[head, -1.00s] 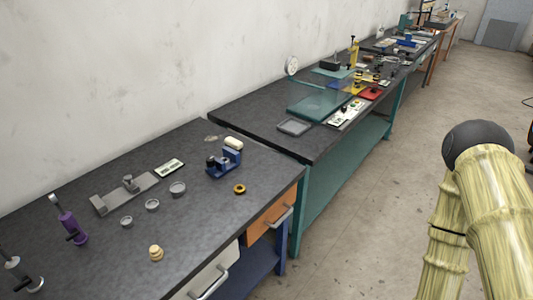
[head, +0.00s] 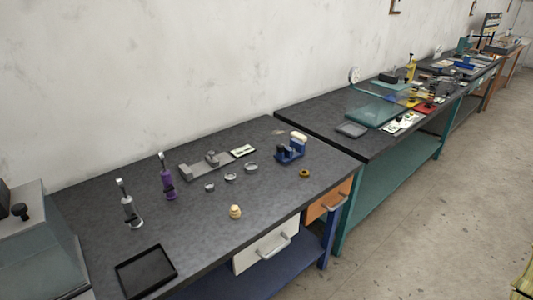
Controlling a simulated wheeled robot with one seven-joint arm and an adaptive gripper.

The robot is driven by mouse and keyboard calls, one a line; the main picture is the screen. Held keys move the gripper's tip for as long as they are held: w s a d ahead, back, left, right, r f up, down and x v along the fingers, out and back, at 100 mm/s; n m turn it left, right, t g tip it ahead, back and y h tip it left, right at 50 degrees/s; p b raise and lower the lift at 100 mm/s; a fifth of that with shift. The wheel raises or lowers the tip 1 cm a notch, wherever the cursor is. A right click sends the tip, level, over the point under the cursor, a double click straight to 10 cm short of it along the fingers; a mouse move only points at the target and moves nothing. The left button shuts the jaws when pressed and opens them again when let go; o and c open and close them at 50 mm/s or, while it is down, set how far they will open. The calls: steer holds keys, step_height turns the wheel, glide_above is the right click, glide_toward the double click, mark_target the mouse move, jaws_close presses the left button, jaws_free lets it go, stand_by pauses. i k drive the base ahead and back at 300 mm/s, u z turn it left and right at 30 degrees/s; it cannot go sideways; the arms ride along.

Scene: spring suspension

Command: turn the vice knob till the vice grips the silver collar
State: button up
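On the near dark bench, a blue clamp-like device (head: 290,152) with a cream top and dark parts stands near the right end. A long grey metal fixture (head: 190,172) with a raised block lies left of it. I cannot tell for sure which is the vice, and no knob is clear at this size. Several small silver rings, collar-like, lie in front: the left ring (head: 209,187), the middle ring (head: 230,177) and the right ring (head: 251,167). None is visibly held in a jaw. My gripper is not in view.
The dark bench top (head: 200,220) holds a purple-bodied tool (head: 168,180), a silver tool (head: 130,207), a stacked cream piece (head: 235,212), a yellow ring (head: 304,173) and a black tray (head: 146,272). A teal bench (head: 390,180) continues right. Open floor (head: 440,230) lies in front.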

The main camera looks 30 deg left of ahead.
mark_target(280, 147)
steer(key=z, duration=0.1)
steer(key=k, duration=0.1)
steer(key=u, duration=1)
